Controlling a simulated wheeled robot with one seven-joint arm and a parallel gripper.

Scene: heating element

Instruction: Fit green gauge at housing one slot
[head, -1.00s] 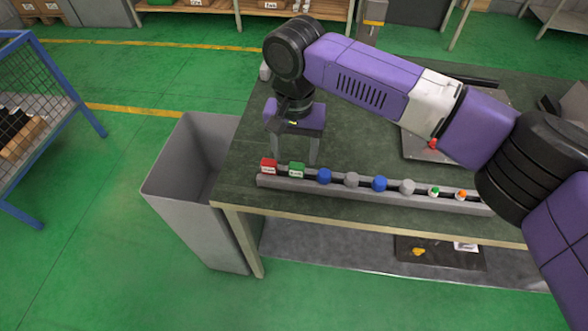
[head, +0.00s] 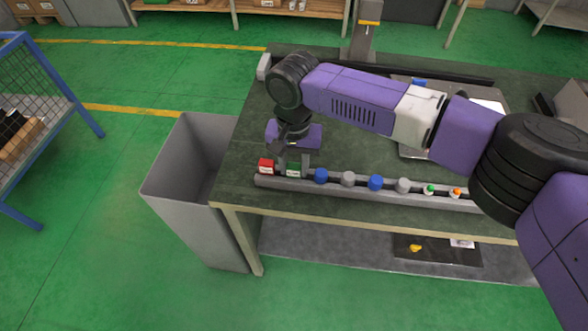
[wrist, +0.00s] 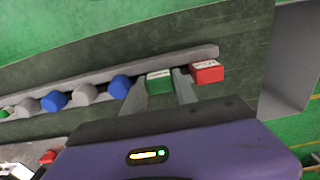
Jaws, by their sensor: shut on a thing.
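The green gauge (head: 293,171) is a small block with a white label, near the left end of the grey rail (head: 335,188). In the wrist view the green gauge (wrist: 159,82) sits between the two fingers of my gripper (wrist: 160,88). My gripper (head: 292,163) points down and is shut on it. The gauge still appears to be at the rail; I cannot tell whether it is lifted. The red gauge (head: 266,166) stands just left of it, close to one finger. A grey board (head: 413,150) lies behind my arm, mostly hidden; I cannot make out the housing one slot.
Blue knobs (head: 375,183), grey knobs (head: 403,186) and small green (head: 429,190) and orange (head: 455,193) pieces line the rail to the right. A tall grey bin (head: 185,190) stands left of the workbench (head: 245,180). The bench behind the rail is partly clear.

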